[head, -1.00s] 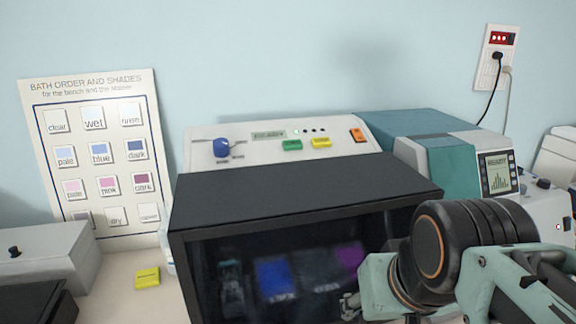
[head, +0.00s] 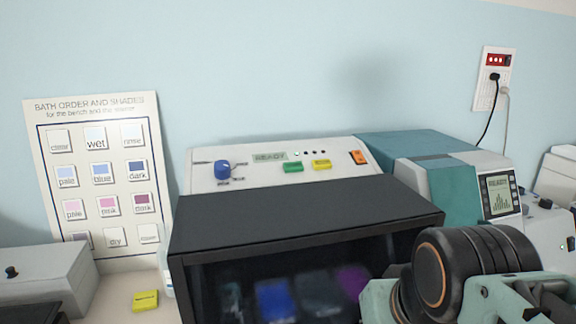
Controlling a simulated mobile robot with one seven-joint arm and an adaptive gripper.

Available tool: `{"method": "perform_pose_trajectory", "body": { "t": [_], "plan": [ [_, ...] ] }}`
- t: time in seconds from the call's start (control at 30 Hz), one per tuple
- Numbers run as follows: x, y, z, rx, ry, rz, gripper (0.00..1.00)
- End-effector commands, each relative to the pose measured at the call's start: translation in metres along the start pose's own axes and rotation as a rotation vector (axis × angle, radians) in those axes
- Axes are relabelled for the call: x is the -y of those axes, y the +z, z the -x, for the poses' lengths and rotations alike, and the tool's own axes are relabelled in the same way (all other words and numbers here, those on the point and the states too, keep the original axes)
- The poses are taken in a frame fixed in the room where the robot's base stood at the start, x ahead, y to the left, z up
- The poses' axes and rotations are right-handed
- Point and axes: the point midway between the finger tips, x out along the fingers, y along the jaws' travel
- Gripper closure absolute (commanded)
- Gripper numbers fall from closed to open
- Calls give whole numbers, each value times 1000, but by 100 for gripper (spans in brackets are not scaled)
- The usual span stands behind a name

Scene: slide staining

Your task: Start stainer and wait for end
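The stainer is a black-hooded box (head: 300,219) with a dark glass front; blurred blue and purple patches show behind the glass. Its white control panel (head: 205,178) stands behind the hood. The panel carries a blue knob (head: 222,170), a small display (head: 270,157) that appears to read READY, a green button (head: 293,167), a yellow button (head: 321,165) and an orange switch (head: 358,157). One of the small panel lights looks lit. My arm is at the lower right, in front of the stainer. My gripper's fingers are not visible.
A chart of bath order and shades (head: 100,180) leans on the wall at left. A yellow block (head: 146,300) and a grey box (head: 45,280) are on the bench. A teal instrument (head: 445,180) stands right of the panel. A wall outlet (head: 494,80) has plugged cords.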

Motion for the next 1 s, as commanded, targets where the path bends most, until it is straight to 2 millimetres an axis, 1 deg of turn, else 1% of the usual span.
{"method": "perform_pose_trajectory", "body": {
  "t": [0.03, 0.1, 0.13, 1.0],
  "plan": [
    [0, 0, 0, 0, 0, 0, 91],
    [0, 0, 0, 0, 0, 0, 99],
    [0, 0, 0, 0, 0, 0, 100],
    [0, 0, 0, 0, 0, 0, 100]
  ]
}}
